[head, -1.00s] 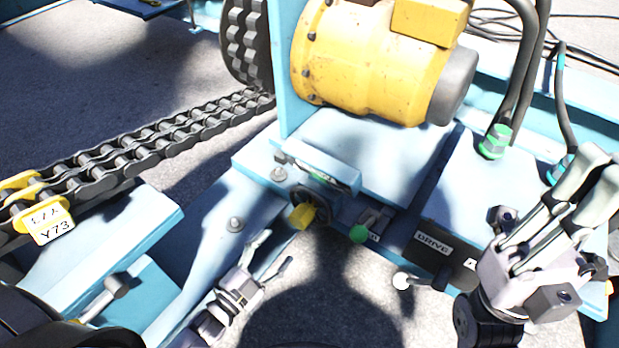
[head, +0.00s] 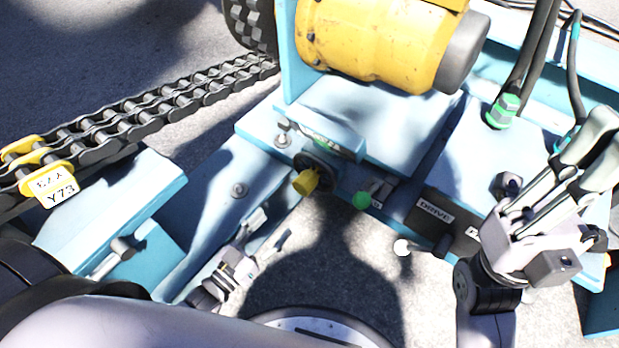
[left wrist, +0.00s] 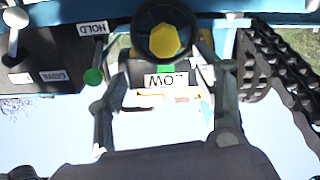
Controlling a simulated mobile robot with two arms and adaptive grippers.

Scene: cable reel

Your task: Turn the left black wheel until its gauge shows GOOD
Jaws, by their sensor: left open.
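The black wheel (head: 328,178) with a yellow hub (head: 306,181) sits on the blue frame below the motor. It also shows in the left wrist view (left wrist: 143,38), where the picture is upside down. Its gauge (head: 334,138) is seen edge-on in the head view. In the left wrist view the gauge window (left wrist: 168,80) reads LOW beside a green patch. My left gripper (head: 271,228) is open and empty, its fingers spread just short of the wheel, lower left of it. My right gripper (head: 598,140) is raised at the right; its finger gap is unclear.
A green-knobbed lever (head: 361,201) and a white-knobbed lever (head: 402,247) by the DRIVE plate (head: 434,210) stand right of the wheel. A heavy chain (head: 150,110) runs at the left. The yellow motor (head: 370,45) is above. Bolts stick up from the frame.

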